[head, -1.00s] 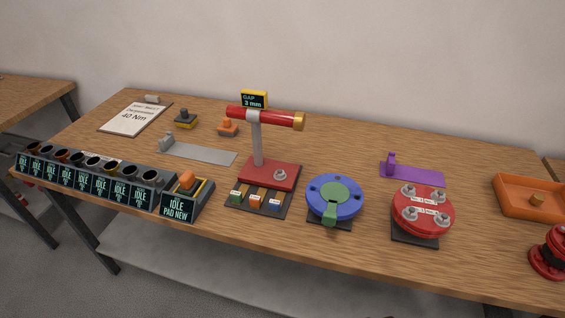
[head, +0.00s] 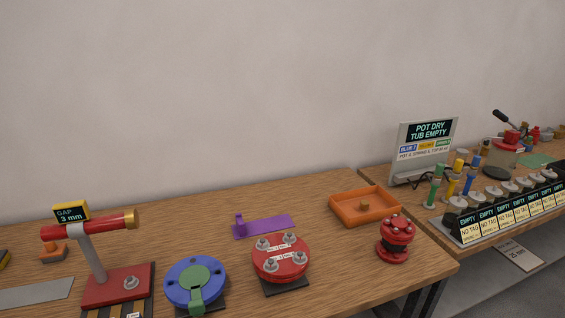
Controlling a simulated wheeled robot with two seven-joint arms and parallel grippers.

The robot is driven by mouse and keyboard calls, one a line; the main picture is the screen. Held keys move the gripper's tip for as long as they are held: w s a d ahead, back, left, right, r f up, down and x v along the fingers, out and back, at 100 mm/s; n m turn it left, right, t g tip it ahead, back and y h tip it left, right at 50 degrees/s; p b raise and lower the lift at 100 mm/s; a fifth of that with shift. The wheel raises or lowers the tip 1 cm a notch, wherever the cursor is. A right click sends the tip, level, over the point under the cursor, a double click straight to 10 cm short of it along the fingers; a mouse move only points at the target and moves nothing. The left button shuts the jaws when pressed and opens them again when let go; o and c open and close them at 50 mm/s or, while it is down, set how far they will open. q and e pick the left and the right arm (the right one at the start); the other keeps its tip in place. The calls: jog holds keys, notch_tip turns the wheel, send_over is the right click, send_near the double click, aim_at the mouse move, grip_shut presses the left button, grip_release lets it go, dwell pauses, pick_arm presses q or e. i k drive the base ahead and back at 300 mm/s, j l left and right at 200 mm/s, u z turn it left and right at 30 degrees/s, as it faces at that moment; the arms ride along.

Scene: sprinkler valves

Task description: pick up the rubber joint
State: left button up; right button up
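Neither of my grippers is in view.
Left of it are a red bolted disc (head: 281,261), a blue disc with green centre (head: 195,282), and a red stand (head: 117,286) with a gap display. An orange tray (head: 365,206) and purple bracket (head: 264,226) lie behind. A second table at right holds a sign (head: 424,148) and tagged rack (head: 505,213).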

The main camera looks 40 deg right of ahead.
aim_at(397, 232)
jog(key=z, duration=1.9)
jog(key=i+l, duration=0.55)
jog(key=l, duration=0.1)
